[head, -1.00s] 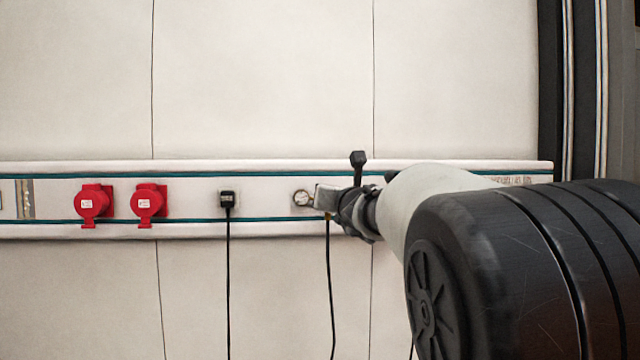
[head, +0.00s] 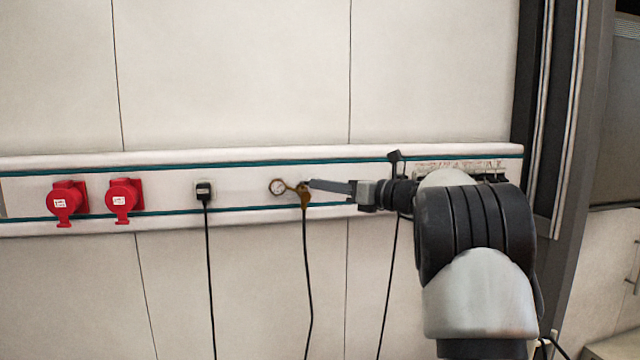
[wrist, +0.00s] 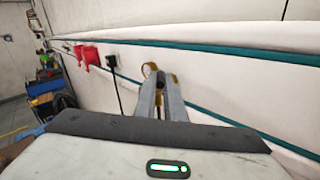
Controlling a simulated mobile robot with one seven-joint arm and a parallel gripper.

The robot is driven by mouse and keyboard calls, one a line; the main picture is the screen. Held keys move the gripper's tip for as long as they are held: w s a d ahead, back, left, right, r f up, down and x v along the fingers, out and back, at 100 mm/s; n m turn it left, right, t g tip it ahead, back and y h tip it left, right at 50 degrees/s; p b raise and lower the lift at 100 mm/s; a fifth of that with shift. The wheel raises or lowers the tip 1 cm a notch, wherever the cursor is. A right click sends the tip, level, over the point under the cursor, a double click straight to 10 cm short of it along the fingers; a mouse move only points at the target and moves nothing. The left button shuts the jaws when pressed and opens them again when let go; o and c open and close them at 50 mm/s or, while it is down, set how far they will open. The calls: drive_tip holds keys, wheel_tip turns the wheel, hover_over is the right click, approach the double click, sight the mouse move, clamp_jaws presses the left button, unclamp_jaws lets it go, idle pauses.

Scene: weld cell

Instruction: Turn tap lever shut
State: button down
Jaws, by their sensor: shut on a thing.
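The brass tap (head: 304,194) sits on the white wall rail, with a round gauge (head: 278,187) at its left and a hose hanging down from it. The gauge's brass rim also shows in the wrist view (wrist: 149,69). My gripper (head: 310,184) reaches in from the right, its long grey fingers level and their tips at the top of the tap. In the wrist view my two fingers (wrist: 160,82) stand close together with a dark piece between the tips. They are shut on the tap lever, which is mostly hidden between them.
Two red sockets (head: 123,200) and a black plug (head: 204,190) with a hanging cable are left of the tap on the same rail. A dark post (head: 540,120) stands at the right. The wall above the rail is bare.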

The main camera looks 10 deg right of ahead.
drive_tip(key=shift+w+d+r+n+g+y, duration=0.15)
drive_tip(key=shift+w+n+g+y, duration=0.1)
drive_tip(key=shift+n+g+y, duration=0.35)
drive_tip(key=shift+w+d+f+n+g+y, duration=0.1)
drive_tip(key=shift+w+n+g+y, duration=0.1)
drive_tip(key=shift+n+g+y, duration=0.35)
drive_tip(key=shift+w+d+r+n+g+y, duration=0.15)
drive_tip(key=shift+w+n+g+y, duration=0.15)
drive_tip(key=shift+g, duration=0.45)
drive_tip(key=c, duration=1.8)
unclamp_jaws()
drive_tip(key=shift+f, duration=0.1)
drive_tip(key=shift+c, duration=0.2)
drive_tip(key=shift+d, duration=0.1)
drive_tip(key=v, duration=1.7)
drive_tip(key=shift+d, duration=0.25)
